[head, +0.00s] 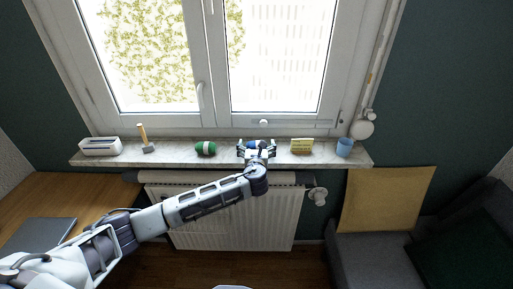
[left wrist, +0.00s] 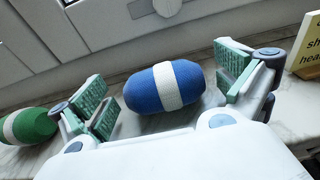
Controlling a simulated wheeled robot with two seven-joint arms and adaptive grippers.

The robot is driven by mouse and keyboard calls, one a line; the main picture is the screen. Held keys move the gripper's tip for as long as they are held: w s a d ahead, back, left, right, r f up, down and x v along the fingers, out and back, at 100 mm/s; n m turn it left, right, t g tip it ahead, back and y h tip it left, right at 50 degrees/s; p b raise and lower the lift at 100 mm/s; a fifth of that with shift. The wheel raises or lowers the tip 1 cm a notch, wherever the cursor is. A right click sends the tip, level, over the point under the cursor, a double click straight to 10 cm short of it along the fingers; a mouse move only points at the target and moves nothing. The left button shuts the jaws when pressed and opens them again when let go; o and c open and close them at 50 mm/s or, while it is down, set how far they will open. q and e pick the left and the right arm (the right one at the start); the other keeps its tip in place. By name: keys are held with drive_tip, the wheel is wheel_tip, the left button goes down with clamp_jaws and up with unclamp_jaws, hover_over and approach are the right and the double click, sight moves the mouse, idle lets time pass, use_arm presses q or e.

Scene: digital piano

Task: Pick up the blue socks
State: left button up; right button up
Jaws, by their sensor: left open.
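The blue socks (left wrist: 166,88) are a rolled blue bundle with a white band, lying on the marble window sill. In the head view the blue socks (head: 256,144) show only partly, between the fingers of my left gripper (head: 257,150). In the left wrist view my left gripper (left wrist: 165,95) is open, with one green-padded finger on each side of the socks. My right gripper is in neither view.
On the sill (head: 225,155) stand a green bundle with a white band (head: 205,148), a hammer (head: 145,140), a white box (head: 100,146), a yellow sign (head: 301,146) and a blue cup (head: 344,147). The window handle (head: 200,96) is above; a radiator (head: 270,215) is below.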

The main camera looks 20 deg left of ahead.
use_arm(q)
drive_tip(key=shift+w+a+f, duration=0.1)
drive_tip(key=shift+w+a, duration=0.05)
drive_tip(key=shift+w, duration=0.45)
drive_tip(key=c, duration=1)
